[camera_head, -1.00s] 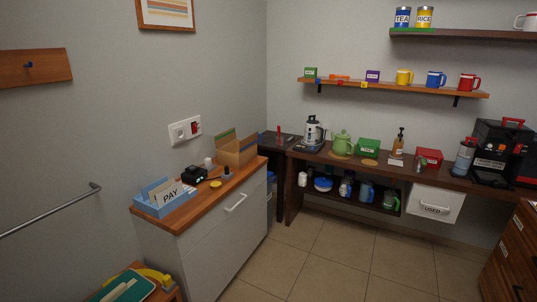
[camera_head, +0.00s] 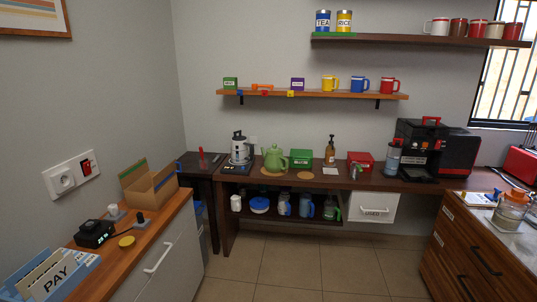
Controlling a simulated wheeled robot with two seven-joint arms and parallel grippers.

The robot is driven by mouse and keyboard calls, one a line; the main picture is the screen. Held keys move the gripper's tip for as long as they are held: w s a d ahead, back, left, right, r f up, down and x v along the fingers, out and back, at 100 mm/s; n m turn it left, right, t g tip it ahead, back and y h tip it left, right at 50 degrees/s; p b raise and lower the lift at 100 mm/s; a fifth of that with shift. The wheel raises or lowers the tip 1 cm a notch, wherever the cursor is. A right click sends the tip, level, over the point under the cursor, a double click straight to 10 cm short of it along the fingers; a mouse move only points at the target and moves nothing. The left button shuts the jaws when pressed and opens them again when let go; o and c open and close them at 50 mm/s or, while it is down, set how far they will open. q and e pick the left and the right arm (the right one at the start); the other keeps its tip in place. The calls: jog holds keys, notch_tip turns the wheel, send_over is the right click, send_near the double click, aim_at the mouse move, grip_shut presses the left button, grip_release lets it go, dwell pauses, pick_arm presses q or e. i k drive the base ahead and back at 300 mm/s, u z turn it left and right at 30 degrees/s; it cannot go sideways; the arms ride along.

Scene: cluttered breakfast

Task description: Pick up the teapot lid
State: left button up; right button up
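A green teapot (camera_head: 274,158) stands upright on a round cork mat on the dark counter along the back wall. Its lid (camera_head: 273,148), green with a small knob, appears to sit on top of the pot. The teapot is well away from me, across the room. Neither of my grippers shows in the head view.
A silver and black kettle (camera_head: 239,148) stands left of the teapot and a green box (camera_head: 301,158) right of it. An empty cork mat (camera_head: 305,175) lies in front of the box. A white-fronted cabinet (camera_head: 160,250) stands at left, a wooden drawer unit (camera_head: 475,255) at right. The tiled floor (camera_head: 290,270) between is clear.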

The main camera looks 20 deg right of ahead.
aim_at(274, 149)
jog(key=z, duration=1.3)
jog(key=i, duration=3.55)
jog(key=u, duration=1.05)
